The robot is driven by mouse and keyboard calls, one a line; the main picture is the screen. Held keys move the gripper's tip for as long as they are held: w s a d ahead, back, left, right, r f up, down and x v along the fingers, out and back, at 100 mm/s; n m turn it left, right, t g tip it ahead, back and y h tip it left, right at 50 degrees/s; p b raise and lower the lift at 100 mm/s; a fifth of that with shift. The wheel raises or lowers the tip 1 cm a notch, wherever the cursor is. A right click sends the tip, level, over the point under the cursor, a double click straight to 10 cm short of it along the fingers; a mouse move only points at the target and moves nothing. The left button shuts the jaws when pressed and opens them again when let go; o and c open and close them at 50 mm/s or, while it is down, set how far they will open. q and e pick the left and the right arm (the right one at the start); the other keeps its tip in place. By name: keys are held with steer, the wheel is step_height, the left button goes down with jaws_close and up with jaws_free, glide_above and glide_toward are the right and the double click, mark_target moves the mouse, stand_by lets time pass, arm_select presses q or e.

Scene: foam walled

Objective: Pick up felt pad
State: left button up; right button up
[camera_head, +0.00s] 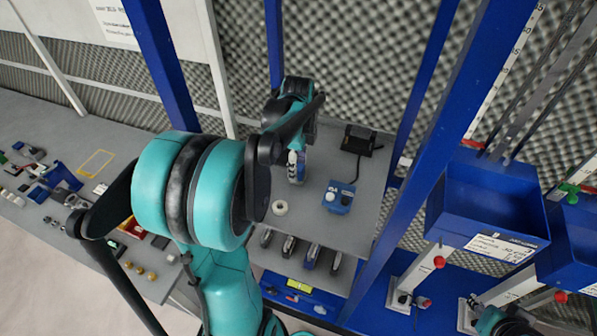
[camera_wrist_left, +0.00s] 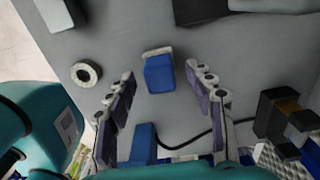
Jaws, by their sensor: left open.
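A small blue block with a pale grey strip along one edge (camera_wrist_left: 158,72) lies on the grey shelf; I take it to be the felt pad. It shows in the left wrist view between and beyond the fingertips of my left gripper (camera_wrist_left: 170,88), apart from both. The gripper is open, with nothing between its fingers. In the head view my left gripper (camera_head: 297,166) points down over the shelf, and its fingers and arm hide much of the spot beneath. Only a bit of my right arm shows at the bottom right, without its gripper.
A blue box (camera_head: 339,197) is joined by a cable to a black device (camera_head: 362,141). Blue posts flank the shelf. Blue bins (camera_head: 487,205) hang at right; a cluttered bench is at left.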

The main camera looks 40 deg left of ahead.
arm_select(q)
step_height(320, 180, down, 2)
steer(key=shift+f, duration=0.25)
jaws_close()
steer(key=shift+r, duration=0.1)
steer(key=shift+r, duration=0.35)
steer(key=r, duration=0.3)
steer(key=shift+w+d+r, duration=0.15)
steer(key=shift+d+r, duration=0.2)
steer(key=w+d+r+b, duration=0.1)
steer(key=w+d+r, duration=0.4)
steer(key=d, duration=0.4)
steer(key=shift+d+r, duration=0.4)
steer(key=shift+r, duration=0.4)
